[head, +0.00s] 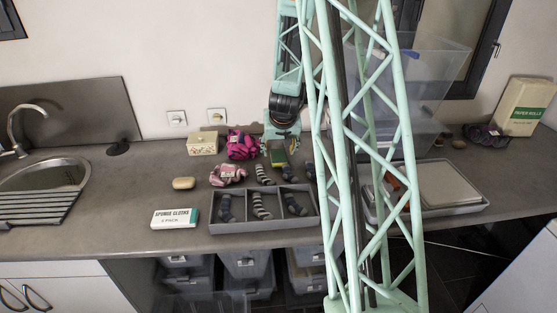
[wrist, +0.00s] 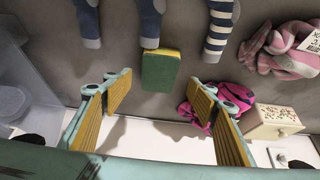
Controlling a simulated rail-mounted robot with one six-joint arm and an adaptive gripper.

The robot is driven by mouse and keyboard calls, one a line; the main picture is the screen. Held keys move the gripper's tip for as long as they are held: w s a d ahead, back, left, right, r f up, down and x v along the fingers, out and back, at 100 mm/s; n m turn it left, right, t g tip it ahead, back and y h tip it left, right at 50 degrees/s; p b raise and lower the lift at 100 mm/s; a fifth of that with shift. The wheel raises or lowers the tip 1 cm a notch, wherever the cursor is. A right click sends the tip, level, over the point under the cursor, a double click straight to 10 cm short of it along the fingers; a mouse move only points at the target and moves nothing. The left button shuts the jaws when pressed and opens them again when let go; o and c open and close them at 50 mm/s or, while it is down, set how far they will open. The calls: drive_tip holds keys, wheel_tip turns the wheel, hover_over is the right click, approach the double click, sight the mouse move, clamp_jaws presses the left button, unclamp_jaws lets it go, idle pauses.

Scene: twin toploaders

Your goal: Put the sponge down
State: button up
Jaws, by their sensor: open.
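The sponge, green with a yellow edge, shows in the wrist view (wrist: 160,72) and in the head view (head: 278,159). It appears to rest on the grey counter, close to the striped socks. My gripper (wrist: 160,97) is open, its two yellow-padded fingers spread wide on either side. The sponge lies just beyond the fingertips, and no pad touches it in the wrist view. In the head view my gripper (head: 280,144) is above and behind the sponge; its fingers are small and partly hidden there.
A grey divided tray (head: 262,227) holding socks stands in front. A pink-purple bundle (head: 240,146), a floral box (head: 202,144) and a pink scrunched cloth (head: 228,174) are to the left. A clear tub (head: 430,70) stands right. The counter near the sink (head: 45,174) is mostly clear.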

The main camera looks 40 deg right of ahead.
sight(279, 156)
drive_tip(key=shift+f, duration=0.1)
drive_tip(key=shift+b+x, duration=0.65)
drive_tip(key=shift+x, duration=1.85)
drive_tip(key=shift+s+d, duration=0.1)
drive_tip(key=c, duration=0.7)
